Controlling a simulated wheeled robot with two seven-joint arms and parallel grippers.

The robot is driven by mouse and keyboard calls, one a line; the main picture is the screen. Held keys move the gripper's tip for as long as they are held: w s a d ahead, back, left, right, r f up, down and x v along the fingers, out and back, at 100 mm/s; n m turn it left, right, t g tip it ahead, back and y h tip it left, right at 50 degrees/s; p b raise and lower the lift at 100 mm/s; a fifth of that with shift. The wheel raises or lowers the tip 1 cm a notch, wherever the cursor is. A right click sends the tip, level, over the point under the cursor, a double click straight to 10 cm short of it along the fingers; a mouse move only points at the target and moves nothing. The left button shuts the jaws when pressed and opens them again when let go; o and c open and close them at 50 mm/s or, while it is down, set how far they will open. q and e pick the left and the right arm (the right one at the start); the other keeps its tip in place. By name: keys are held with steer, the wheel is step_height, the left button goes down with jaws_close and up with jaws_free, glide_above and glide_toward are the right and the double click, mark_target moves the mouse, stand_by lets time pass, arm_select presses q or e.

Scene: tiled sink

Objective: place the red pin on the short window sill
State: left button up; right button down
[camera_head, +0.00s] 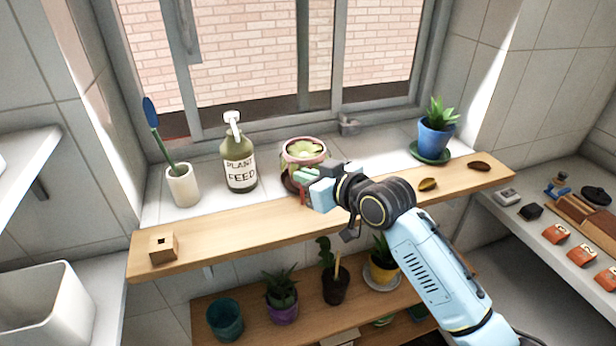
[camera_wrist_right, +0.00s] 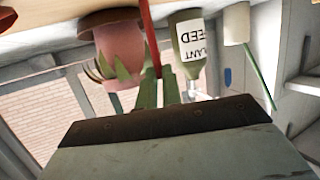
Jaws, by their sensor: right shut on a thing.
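The red pin shows as a thin red piece (camera_head: 302,196) below my right gripper (camera_head: 304,180) in the head view. In the right wrist view it is a long red rod (camera_wrist_right: 150,32) between the green fingertips (camera_wrist_right: 152,92). My right gripper is shut on it, over the wooden window sill (camera_head: 230,226), in front of the pink pot. I cannot tell if the pin touches the sill. A small wooden block with a square hole (camera_head: 163,247) sits at the sill's left end. My left gripper is not in view.
On the tiled ledge behind stand a white brush holder (camera_head: 183,186), a plant feed bottle (camera_head: 239,160), a pink pot (camera_head: 304,152) and a blue pot (camera_head: 435,137). Dry leaves lie on the sill's right part. Potted plants stand on a lower shelf. The sill between block and gripper is clear.

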steer(key=shift+f, duration=0.25)
steer(key=c, duration=1.6)
jaws_free()
steer(key=shift+o, duration=0.2)
steer(key=shift+r, duration=0.2)
steer(key=v, duration=1.2)
